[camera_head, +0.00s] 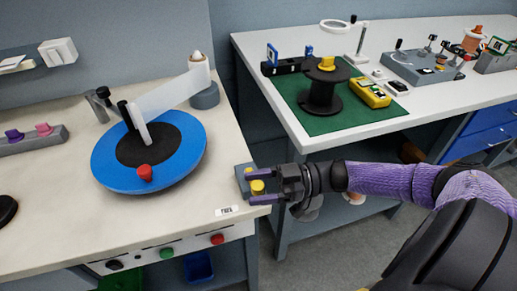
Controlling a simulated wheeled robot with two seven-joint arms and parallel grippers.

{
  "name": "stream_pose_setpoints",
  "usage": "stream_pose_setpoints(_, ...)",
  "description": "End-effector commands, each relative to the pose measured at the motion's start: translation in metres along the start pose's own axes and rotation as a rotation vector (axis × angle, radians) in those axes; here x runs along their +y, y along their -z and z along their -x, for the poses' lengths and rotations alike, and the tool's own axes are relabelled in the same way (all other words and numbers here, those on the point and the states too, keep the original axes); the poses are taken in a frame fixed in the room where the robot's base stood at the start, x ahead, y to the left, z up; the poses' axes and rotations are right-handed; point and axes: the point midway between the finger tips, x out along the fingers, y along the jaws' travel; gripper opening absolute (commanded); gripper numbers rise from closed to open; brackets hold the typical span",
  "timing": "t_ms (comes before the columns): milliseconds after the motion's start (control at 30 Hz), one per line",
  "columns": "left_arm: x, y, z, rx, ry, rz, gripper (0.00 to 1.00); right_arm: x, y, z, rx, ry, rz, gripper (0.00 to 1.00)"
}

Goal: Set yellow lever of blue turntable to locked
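The blue turntable (105,160) lies on the left bench, with a black centre and a red knob (145,172) near its front edge. At the bench's right edge, a small grey-blue block (242,177) carries the yellow lever (257,186), seen as a round yellow knob. A small label (227,210) reading "FREE" is on the bench just in front of the block. My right gripper (250,187) comes in from the right. Its two purple fingers are apart, one on the far side and one on the near side of the yellow knob, with visible gaps. My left gripper is out of view.
A whitish arm (170,95) reaches over the turntable from a grey post (205,95). Red and green buttons (217,239) line the bench front. A second bench with a green mat (345,122) and black spool (321,95) stands at right, across a floor gap.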

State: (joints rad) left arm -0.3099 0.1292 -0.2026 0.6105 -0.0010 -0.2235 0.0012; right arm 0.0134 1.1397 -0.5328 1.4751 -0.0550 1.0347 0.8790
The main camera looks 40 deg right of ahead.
Motion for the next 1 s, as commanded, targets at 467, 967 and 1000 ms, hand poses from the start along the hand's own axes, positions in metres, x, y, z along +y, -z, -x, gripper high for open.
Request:
stream_pose_setpoints(467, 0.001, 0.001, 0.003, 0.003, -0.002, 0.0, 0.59, 0.001, 0.0, 0.042, -0.005, -0.003, -0.001, 0.72)
stream_pose_setpoints(967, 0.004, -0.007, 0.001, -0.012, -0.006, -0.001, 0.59, 0.0, 0.0, 0.1, 0.002, 0.0, 0.0, 0.72)
stream_pose_setpoints(1000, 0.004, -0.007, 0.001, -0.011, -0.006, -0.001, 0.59, 0.0, 0.0, 0.1, 0.002, 0.0, 0.0, 0.72)
